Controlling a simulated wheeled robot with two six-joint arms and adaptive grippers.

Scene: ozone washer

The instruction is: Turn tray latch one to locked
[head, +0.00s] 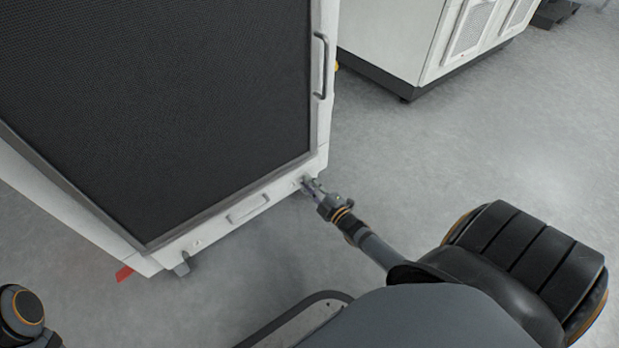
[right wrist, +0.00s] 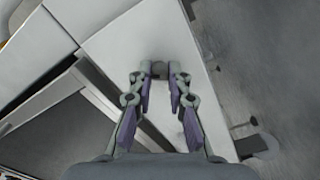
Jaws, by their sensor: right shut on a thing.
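The white machine (head: 150,262) with the large dark mesh panel has a low tray front with a recessed handle (head: 247,208). A small latch knob sits at the right end of that front, mostly hidden by my right gripper (head: 306,183) in the head view. In the right wrist view the fingertips of my right gripper (right wrist: 160,76) close around the small grey latch (right wrist: 159,69) on the white face. Its locked or unlocked position cannot be read. A second small latch (head: 193,244) shows at the left end of the tray front. My left gripper is out of view.
A vertical bar handle (head: 321,66) stands out on the machine's right edge above the gripper. A caster (head: 182,265) is under the lower left corner. Another white cabinet (head: 400,40) stands at the back right. The grey floor between is clear.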

